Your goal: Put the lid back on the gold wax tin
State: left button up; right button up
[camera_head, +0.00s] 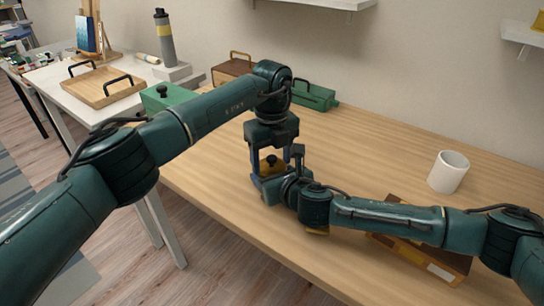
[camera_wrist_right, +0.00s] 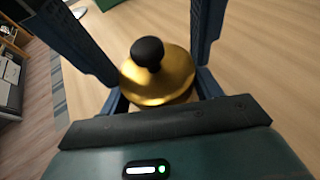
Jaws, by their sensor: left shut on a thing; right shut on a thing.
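The gold lid with a black knob (camera_wrist_right: 157,75) sits between gripper fingers in the right wrist view. It also shows small in the head view (camera_head: 270,168). My left gripper (camera_head: 273,163) points straight down above the table, its fingers on either side of the lid, shut on it. My right gripper (camera_wrist_right: 158,100) comes in low from the right, shut on what looks like the gold wax tin under the lid. The tin is mostly hidden by the lid and fingers. I cannot tell whether the lid is seated flat or just above the tin.
A brown box (camera_head: 425,260) lies under my right forearm near the front edge. A white mug (camera_head: 448,172) stands at the right. Green boxes (camera_head: 314,95) (camera_head: 168,97) and a brown case (camera_head: 232,70) line the back left. The middle right of the wooden table (camera_head: 360,150) is clear.

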pick_arm(q)
jog(key=shift+a+f, duration=0.15)
jog(key=shift+f, duration=0.6)
jog(key=shift+a+f, duration=0.1)
jog(key=shift+a, duration=0.05)
dwell(0.3)
jog(key=shift+w+r, duration=0.1)
jog(key=shift+r, duration=0.25)
jog(key=shift+d+r, duration=0.35)
jog(key=shift+r, duration=0.3)
dwell(0.5)
